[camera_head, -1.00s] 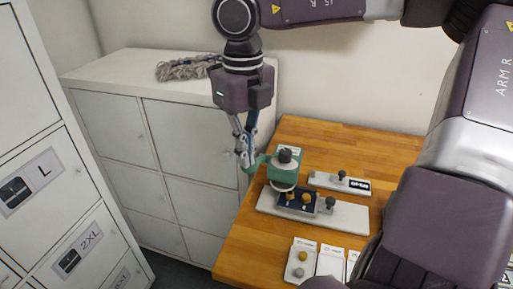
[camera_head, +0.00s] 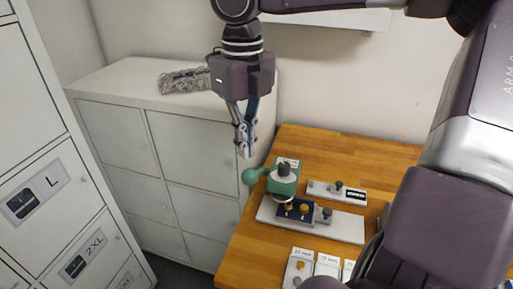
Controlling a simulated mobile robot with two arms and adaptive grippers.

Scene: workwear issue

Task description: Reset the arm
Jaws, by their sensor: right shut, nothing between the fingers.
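My right gripper (camera_head: 245,140) hangs from above near the middle of the view, fingers pointing down and shut with nothing between them. It is above and left of a green press-like device (camera_head: 284,184) with a round green knob (camera_head: 250,177) on its left side. The gripper appears apart from the knob. The device stands on a pale base plate (camera_head: 345,228) on a wooden table (camera_head: 240,262). A dark block with yellow parts (camera_head: 293,209) sits at its front. My left gripper is not in view.
A white locker unit (camera_head: 110,85) stands behind and left, with a grey fringed mop head (camera_head: 185,80) on top. Labelled lockers (camera_head: 35,198) are at the left edge. A small plate with a dark knob (camera_head: 338,190) and several white cards (camera_head: 300,268) lie on the table.

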